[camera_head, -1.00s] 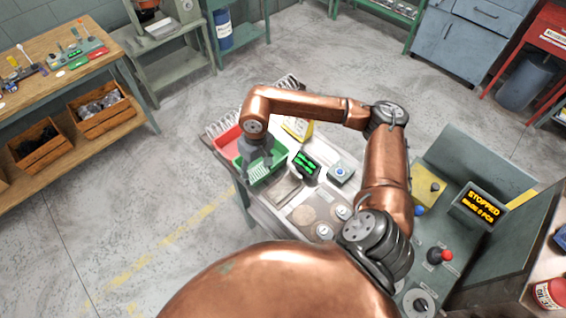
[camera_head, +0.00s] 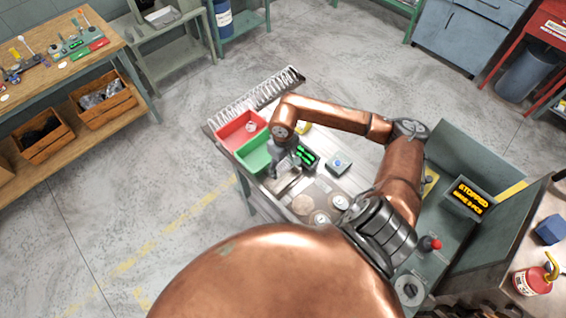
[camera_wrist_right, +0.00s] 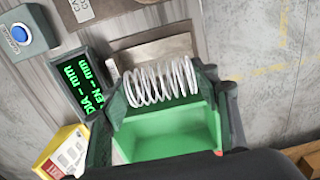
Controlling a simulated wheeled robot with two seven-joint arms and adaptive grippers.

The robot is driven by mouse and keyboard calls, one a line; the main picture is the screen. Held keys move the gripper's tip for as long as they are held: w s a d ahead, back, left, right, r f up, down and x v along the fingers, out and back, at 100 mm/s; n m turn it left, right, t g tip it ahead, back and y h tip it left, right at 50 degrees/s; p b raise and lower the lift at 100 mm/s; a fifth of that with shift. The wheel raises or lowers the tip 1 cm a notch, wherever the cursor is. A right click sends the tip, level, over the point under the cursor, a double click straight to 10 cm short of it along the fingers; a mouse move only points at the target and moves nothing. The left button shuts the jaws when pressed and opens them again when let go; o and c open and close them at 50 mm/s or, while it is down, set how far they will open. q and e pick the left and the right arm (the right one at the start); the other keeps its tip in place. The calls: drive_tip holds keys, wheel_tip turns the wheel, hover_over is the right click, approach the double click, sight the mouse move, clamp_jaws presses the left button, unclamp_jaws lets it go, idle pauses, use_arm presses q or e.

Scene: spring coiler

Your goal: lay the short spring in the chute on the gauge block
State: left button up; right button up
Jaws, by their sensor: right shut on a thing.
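My right gripper (camera_head: 284,168) is shut on a short spring (camera_wrist_right: 161,82), a pale wire coil spanning crosswise between its two dark fingers in the right wrist view. In that view the spring lies in front of the green bin (camera_wrist_right: 170,135) and the lower edge of a grey metal plate (camera_wrist_right: 165,50), which looks like the gauge block. In the head view the block (camera_head: 289,184) is just below the gripper, partly covered by it. I cannot tell whether the spring touches the block; its chute is not clear. My left gripper is out of view.
The gauge display (camera_head: 307,155) shows dashes and stands beside the block. A red bin (camera_head: 240,131) adjoins the green bin. A rack of coils (camera_head: 252,102) runs along the bench's far edge. A blue-button box (camera_head: 338,164) stands to the right.

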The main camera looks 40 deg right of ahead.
wheel_tip(320, 180, down, 5)
drive_tip(key=shift+b, duration=1.15)
drive_tip(key=shift+f+b, duration=0.5)
drive_tip(key=shift+b, duration=0.05)
drive_tip(key=o, duration=1.2)
drive_tip(key=shift+r, duration=0.3)
wheel_tip(320, 180, up, 12)
drive_tip(key=shift+f, duration=0.25)
